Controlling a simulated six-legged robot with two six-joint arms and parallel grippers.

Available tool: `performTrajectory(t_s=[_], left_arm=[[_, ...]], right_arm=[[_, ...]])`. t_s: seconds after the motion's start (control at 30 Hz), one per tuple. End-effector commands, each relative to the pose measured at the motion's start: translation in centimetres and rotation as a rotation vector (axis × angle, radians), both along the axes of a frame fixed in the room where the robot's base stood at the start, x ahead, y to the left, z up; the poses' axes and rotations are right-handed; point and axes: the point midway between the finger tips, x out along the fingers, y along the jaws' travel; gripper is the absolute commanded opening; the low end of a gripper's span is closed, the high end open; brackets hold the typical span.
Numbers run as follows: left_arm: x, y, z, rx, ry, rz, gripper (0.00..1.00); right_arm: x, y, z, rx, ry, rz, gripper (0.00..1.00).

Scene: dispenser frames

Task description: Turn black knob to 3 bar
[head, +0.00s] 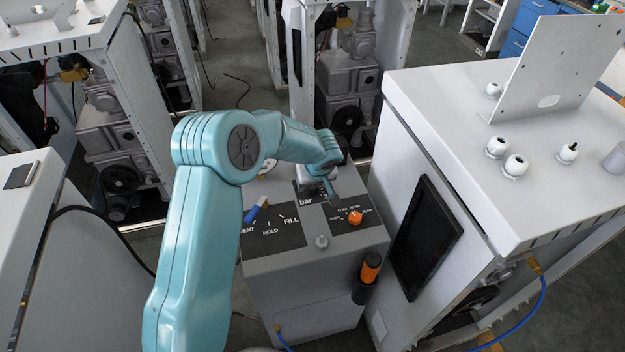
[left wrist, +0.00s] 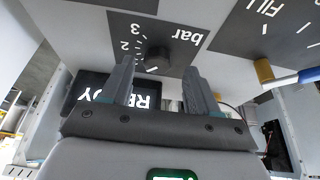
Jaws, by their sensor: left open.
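The black knob (left wrist: 159,55) sits on a dark scale plate marked "bar", with the numbers 2 and 3 readable beside it in the left wrist view. My left gripper (left wrist: 157,76) is open, its two grey fingers apart, with the knob in the gap between the fingertips in that picture. I cannot tell whether either finger touches it. The knob's exact setting is unclear. In the head view my left gripper (head: 331,189) is over the back of the grey dispenser panel (head: 285,262), by the "bar" label, and largely hides the knob. My right gripper is not in view.
On the same panel are a blue-handled lever (head: 257,208) by VENT, HOLD and FILL, and an orange knob (head: 355,217). A tall white cabinet (head: 440,100) stands close on the right.

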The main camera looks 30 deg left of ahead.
Motion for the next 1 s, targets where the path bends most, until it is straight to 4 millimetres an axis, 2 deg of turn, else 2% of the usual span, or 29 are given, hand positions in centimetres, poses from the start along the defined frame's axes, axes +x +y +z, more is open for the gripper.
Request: performTrajectory(t_s=[0.2, 0.43, 0.47, 0.6, 0.63, 1.0], left_arm=[[0.5, 0.5, -1.4, -0.001, -0.001, 0.001, 0.60], [0.6, 0.5, -1.4, 0.000, -0.002, 0.001, 0.60], [0.6, 0.5, -1.4, -0.001, -0.001, 0.001, 0.54], [0.6, 0.5, -1.4, -0.001, -0.001, 0.001, 0.08], [0.6, 0.5, -1.4, -0.001, -0.001, 0.001, 0.04], [0.5, 0.6, -1.6, -0.001, -0.002, -0.052, 0.04]], right_arm=[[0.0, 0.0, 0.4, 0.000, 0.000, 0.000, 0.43], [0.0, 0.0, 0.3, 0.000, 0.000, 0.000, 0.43], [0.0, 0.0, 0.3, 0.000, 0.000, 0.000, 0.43], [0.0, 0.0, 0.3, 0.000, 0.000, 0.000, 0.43], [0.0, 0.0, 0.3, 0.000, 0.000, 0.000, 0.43], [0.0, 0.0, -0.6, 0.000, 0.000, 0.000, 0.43]])
